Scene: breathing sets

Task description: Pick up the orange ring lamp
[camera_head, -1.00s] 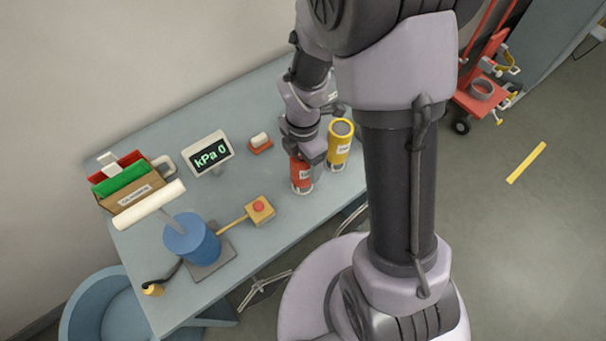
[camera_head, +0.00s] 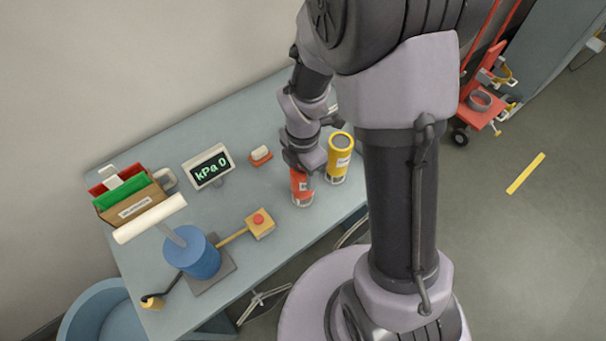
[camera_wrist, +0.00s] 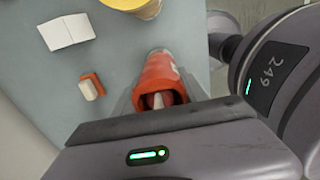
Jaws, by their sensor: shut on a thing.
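The orange ring lamp (camera_head: 301,187) shows as an orange-red cylinder with a pale label, near the table's front edge. My gripper (camera_head: 302,168) is over its upper part and shut on it. In the wrist view the orange lamp (camera_wrist: 158,72) sits just beyond the dark gripper body, with an open end and something pale inside. The fingertips are mostly hidden there. I cannot tell whether the lamp's base is clear of the table.
A yellow cylinder (camera_head: 339,166) stands close to the right of the lamp. A kPa display (camera_head: 209,166), a small red-and-white block (camera_head: 260,155), a yellow box with a red button (camera_head: 260,223) and a blue cylinder (camera_head: 200,259) stand on the blue-grey table (camera_head: 275,258).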

